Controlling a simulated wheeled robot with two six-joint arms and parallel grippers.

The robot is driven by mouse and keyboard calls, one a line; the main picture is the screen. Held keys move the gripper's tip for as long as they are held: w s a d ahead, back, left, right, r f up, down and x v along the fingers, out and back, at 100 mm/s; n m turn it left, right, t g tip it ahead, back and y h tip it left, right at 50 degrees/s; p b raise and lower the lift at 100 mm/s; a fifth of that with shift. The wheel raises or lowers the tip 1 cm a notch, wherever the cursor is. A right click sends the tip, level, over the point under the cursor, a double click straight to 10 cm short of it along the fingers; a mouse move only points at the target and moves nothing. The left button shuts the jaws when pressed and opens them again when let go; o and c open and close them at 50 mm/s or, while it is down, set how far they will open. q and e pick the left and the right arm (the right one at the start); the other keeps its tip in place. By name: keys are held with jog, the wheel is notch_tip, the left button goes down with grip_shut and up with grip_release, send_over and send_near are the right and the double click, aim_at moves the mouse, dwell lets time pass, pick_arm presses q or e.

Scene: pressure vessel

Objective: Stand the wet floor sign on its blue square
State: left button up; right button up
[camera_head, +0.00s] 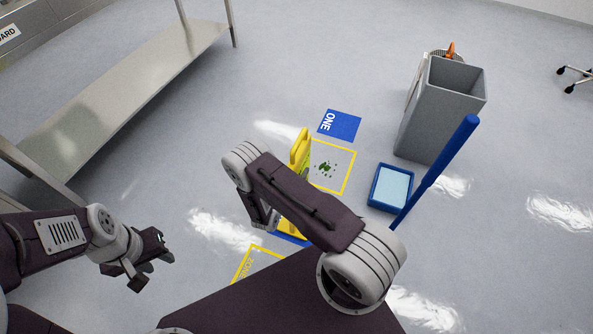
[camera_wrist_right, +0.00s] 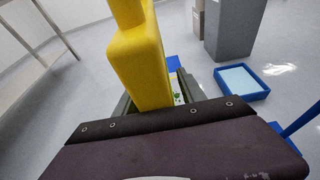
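The yellow wet floor sign (camera_head: 301,147) stands in the middle of the floor in the head view, partly hidden behind my right arm. Its foot is near a blue patch (camera_head: 289,238), mostly covered by the arm. A blue square marked ONE (camera_head: 340,125) lies on the floor behind the sign, with nothing on it. In the right wrist view, the yellow sign (camera_wrist_right: 140,65) lies between the fingers of my right gripper (camera_wrist_right: 157,92). A gap shows between it and the right-hand finger, so the gripper looks open around it. My left gripper (camera_head: 150,262) is open and empty at the left.
A yellow-outlined square (camera_head: 347,184) with green debris lies beside the sign; another outline (camera_head: 243,263) lies nearer. A grey bin (camera_head: 440,110), a blue tray (camera_head: 390,188) and a blue pole (camera_head: 440,168) are on the right. A metal bench (camera_head: 115,95) stands left.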

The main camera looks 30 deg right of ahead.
jog(key=shift+r, duration=0.1)
jog(key=p+v, duration=0.3)
jog(key=v, duration=0.9)
jog(key=shift+a, duration=0.1)
